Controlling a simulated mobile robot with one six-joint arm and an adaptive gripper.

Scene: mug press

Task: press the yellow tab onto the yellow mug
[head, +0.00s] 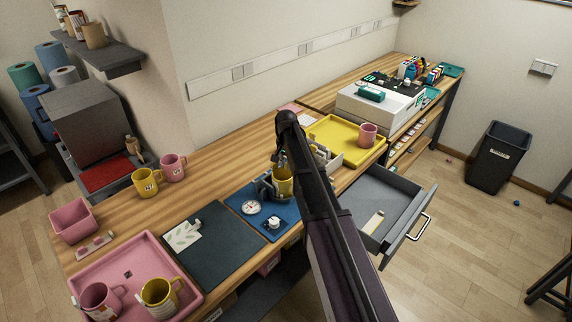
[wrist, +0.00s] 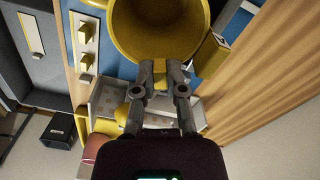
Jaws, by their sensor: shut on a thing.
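The yellow mug (head: 284,186) stands in a dark fixture on the blue mat (head: 243,194), partly hidden by my arm in the head view. Its open mouth fills the top of the wrist view (wrist: 158,28). My gripper (wrist: 159,74) is shut on the small yellow tab (wrist: 159,69), right at the near side of the mug. I cannot tell whether the tab touches the mug's wall. In the head view my gripper (head: 281,160) is mostly hidden behind the arm, beside the mug.
The open grey drawer (head: 401,197) to the right holds a pale strip. The yellow tray (head: 328,139) with a pink mug (head: 368,134) lies behind. The pink tray (head: 131,274) at front left holds mugs. The dark mat (head: 208,246) is mostly clear.

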